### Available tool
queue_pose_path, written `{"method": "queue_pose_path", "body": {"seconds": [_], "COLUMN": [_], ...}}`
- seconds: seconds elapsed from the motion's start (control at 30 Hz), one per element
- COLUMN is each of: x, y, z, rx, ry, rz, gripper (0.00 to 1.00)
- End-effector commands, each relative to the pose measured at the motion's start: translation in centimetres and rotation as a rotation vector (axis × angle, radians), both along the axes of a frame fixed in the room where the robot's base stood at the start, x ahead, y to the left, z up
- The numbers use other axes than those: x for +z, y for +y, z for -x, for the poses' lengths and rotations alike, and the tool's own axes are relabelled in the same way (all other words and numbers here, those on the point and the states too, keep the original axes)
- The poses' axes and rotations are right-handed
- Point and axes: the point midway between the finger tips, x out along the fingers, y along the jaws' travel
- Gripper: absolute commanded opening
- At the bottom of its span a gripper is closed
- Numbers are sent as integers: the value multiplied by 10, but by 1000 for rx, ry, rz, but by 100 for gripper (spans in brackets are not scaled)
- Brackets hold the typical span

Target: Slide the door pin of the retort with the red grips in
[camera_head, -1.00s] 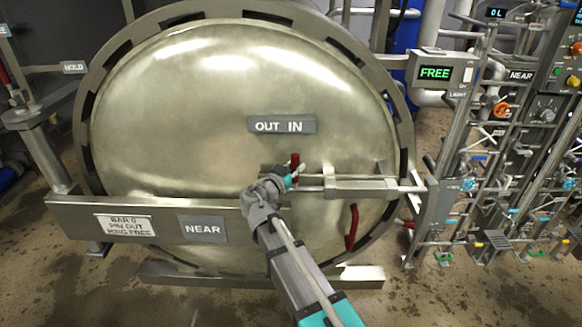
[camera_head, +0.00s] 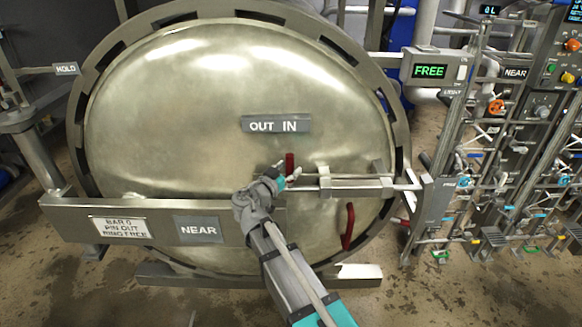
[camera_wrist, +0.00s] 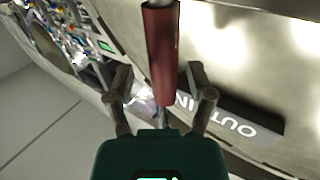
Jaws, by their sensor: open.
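The retort door (camera_head: 200,110) is a large round steel disc marked NEAR. A horizontal pin rod (camera_head: 405,187) runs through brackets on its right half, under an OUT IN plate (camera_head: 276,124). A red grip (camera_head: 290,161) stands upright at the rod's left end. My gripper (camera_head: 290,178) is at this grip, just in front of it and low. In the wrist view, the red grip (camera_wrist: 160,50) lies between the two spread fingers of my gripper (camera_wrist: 161,90), with gaps on both sides.
A second red handle (camera_head: 349,226) hangs on the door, lower right. A steel bar (camera_head: 70,208) with signs crosses the door's lower left. A box reading FREE (camera_head: 430,71) and dense valves and pipes (camera_head: 500,190) stand at the right.

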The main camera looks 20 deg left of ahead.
Motion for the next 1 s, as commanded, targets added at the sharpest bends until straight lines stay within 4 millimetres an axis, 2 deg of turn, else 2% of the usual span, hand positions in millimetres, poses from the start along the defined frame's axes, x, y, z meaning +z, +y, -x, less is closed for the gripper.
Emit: {"method": "queue_pose_path", "body": {"seconds": [0.6, 0.8, 1.0], "x": [0, 0, 0], "y": [16, 19, 20], "z": [85, 100, 104], "rx": [0, -1, -3], "ry": [0, -1, -1], "rz": [0, 0, 0], "gripper": [69, 69, 69]}}
